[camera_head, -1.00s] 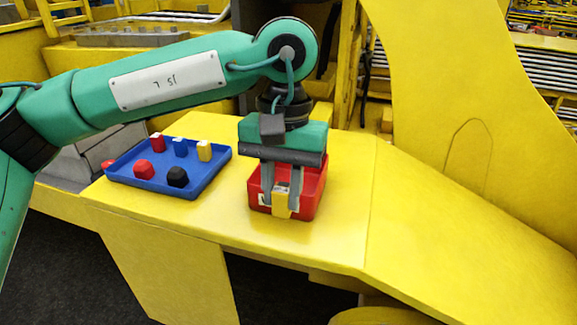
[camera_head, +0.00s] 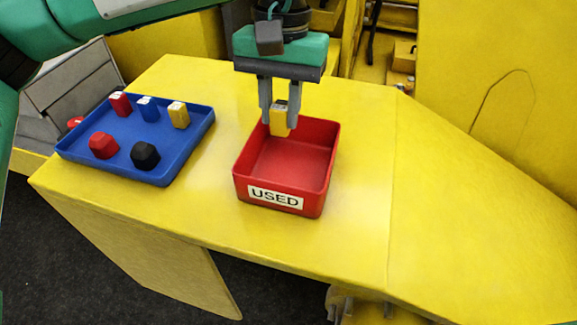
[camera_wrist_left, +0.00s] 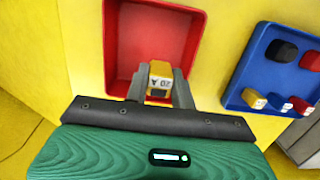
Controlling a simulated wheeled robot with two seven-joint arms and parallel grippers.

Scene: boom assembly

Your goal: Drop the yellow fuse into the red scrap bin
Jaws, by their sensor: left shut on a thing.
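My left gripper (camera_head: 279,119) points down and is shut on a yellow fuse (camera_head: 280,122) with a pale top. The red scrap bin (camera_head: 319,180), labelled USED, stands on the yellow table. In the head view the held fuse overlaps the bin's back part. In the left wrist view the fuse (camera_wrist_left: 160,80) sits between the fingers (camera_wrist_left: 160,88), against the red bin (camera_wrist_left: 124,70). The exact height of the fuse over the bin is hard to tell. The visible bin floor is empty. My right gripper is not in view.
A blue tray (camera_head: 183,150) left of the bin holds another yellow fuse (camera_head: 179,115), a red fuse (camera_head: 120,104), a blue fuse (camera_head: 148,109), a red knob-like piece (camera_head: 103,146) and a black one (camera_head: 145,155). The table right of the bin is clear.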

